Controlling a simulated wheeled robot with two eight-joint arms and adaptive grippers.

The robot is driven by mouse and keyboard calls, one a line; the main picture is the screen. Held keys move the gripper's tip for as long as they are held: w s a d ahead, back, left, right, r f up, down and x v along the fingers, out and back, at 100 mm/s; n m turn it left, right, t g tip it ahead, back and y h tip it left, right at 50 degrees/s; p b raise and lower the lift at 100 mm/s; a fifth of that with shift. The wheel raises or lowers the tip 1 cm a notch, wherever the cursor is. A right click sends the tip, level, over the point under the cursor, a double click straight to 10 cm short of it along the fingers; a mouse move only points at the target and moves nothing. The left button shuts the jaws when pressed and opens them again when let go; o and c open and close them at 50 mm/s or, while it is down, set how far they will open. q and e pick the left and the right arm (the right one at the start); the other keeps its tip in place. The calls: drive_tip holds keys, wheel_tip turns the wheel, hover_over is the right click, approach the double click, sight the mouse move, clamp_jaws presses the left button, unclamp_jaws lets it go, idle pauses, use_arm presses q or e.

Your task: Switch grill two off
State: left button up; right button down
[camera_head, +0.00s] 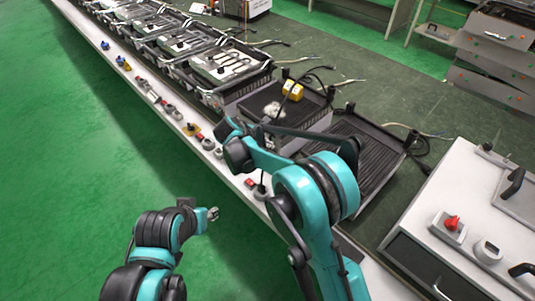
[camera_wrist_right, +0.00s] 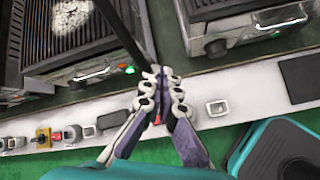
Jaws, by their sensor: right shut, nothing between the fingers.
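Dark ribbed grills stand in a row behind a white ledge (camera_wrist_right: 230,110) that carries switches and knobs. In the right wrist view, the left grill (camera_wrist_right: 35,40) has a pale patch on its top and a green light (camera_wrist_right: 129,69) on its front. My right gripper (camera_wrist_right: 158,85) is shut and empty above the ledge. A red switch (camera_wrist_right: 155,131) shows partly behind its fingers; I cannot tell whether they touch it. In the head view, a red switch (camera_head: 250,183) is on the ledge beside my right arm. My left gripper (camera_head: 211,214) is over the green floor; its opening is unclear. No grill numbers are readable.
A yellow block (camera_head: 293,89) sits near the pale-patched grill in the head view. A white cabinet with a red knob (camera_head: 452,223) stands at the right. More burners (camera_head: 225,62) line the bench to the far left. The green floor (camera_head: 90,160) is clear.

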drive_tip(key=w+a+f+n+t+h, duration=0.1)
drive_tip(key=a+f+n, duration=0.4)
drive_tip(key=a+f, duration=0.4)
drive_tip(key=shift+w+f+n+h+p, duration=0.2)
drive_tip(key=shift+f+n+h+p, duration=0.15)
drive_tip(key=shift+f, duration=0.55)
drive_tip(key=shift+d, duration=0.1)
drive_tip(key=w+d+r+b+x, duration=0.1)
drive_tip(key=b+x, duration=0.4)
drive_tip(key=x, duration=0.7)
drive_tip(key=shift+w+d+r, duration=0.35)
drive_tip(key=shift+w+r, duration=0.1)
